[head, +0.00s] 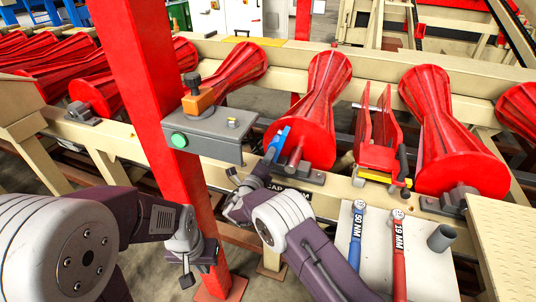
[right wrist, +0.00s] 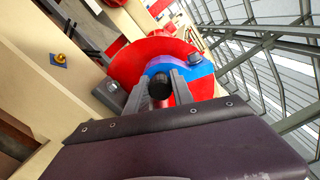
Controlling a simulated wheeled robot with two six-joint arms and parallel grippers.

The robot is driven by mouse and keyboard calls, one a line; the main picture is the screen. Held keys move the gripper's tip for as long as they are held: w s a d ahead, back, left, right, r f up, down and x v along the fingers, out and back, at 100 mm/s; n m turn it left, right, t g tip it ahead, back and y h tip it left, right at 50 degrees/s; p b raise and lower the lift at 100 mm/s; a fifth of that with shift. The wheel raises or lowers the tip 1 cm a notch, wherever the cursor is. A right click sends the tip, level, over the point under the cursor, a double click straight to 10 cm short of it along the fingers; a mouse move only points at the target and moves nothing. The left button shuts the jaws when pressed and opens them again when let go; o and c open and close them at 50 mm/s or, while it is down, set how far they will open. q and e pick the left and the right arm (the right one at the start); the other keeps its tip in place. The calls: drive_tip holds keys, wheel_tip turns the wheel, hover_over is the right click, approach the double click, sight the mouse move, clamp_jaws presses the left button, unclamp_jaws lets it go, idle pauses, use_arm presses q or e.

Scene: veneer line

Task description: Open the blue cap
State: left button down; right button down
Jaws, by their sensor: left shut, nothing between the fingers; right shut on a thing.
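The blue cap (head: 278,140) is at the near end of the middle red roller, beside its shaft, and looks tilted up in the head view. In the right wrist view the blue cap (right wrist: 190,68) is an arched piece with a grey bolt-like part at its right end. My right gripper (head: 268,165) is shut on the blue cap; its fingers also show in the right wrist view (right wrist: 162,88), with a dark round end between them. The exact contact is partly hidden. My left gripper (head: 187,276) is shut and empty, pointing down before the red post.
A red post (head: 140,90) carries a grey control box (head: 205,133) with a green button, left of the cap. A red bracket (head: 378,150) stands to the right. A pale panel (head: 375,235) holds blue (head: 357,240) and red (head: 399,255) wrenches.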

use_arm(q)
drive_tip(key=shift+w+a+r, duration=0.1)
drive_tip(key=shift+a+r, duration=0.15)
use_arm(e)
drive_tip(key=shift+a+n, duration=0.25)
drive_tip(key=shift+n, duration=0.15)
use_arm(q)
drive_tip(key=shift+a, duration=0.1)
use_arm(e)
drive_tip(key=c, duration=1.1)
unclamp_jaws()
drive_tip(key=shift+a, duration=0.1)
